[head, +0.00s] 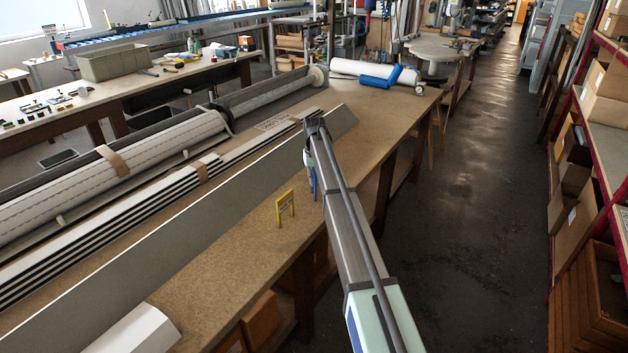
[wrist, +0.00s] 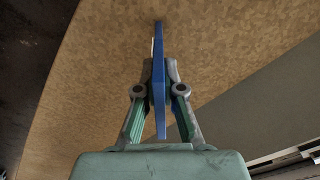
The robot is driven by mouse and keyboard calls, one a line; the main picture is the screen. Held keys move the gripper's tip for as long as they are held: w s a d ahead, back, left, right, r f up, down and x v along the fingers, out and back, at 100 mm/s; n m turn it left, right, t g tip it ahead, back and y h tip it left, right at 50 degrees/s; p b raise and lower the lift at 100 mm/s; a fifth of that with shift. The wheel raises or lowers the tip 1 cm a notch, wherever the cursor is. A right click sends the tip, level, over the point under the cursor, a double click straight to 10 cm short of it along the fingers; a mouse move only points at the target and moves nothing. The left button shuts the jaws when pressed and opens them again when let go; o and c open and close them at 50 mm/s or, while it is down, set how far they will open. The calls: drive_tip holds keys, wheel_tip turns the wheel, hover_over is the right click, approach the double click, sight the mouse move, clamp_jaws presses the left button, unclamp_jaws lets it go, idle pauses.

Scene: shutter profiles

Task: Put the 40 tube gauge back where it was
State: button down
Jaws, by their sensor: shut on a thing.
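My gripper (wrist: 159,76) is shut on a blue gauge (wrist: 159,110), a thin flat plate seen edge-on between the fingers in the wrist view. In the head view, the blue gauge (head: 314,183) hangs below my gripper (head: 309,160), near the right edge of the workbench (head: 245,235). My arm hides part of it. I cannot read a number on it, nor tell whether its lower end touches the bench. A yellow gauge (head: 285,203) stands upright on the bench, to the left of the blue one and apart from it.
A long grey profile (head: 200,205) lies along the bench left of the gauges, beside striped profiles (head: 130,208) and a shutter roll (head: 115,165). A white piece (head: 135,332) is at the near end. Blue and white rolls (head: 380,76) lie at the far end. Bare bench surrounds the yellow gauge.

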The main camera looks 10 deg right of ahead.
drive_tip(key=shift+f, duration=0.15)
drive_tip(key=c, duration=1.3)
unclamp_jaws()
wheel_tip(320, 180, up, 12)
drive_tip(key=b, duration=0.3)
drive_tip(key=shift+r, duration=0.2)
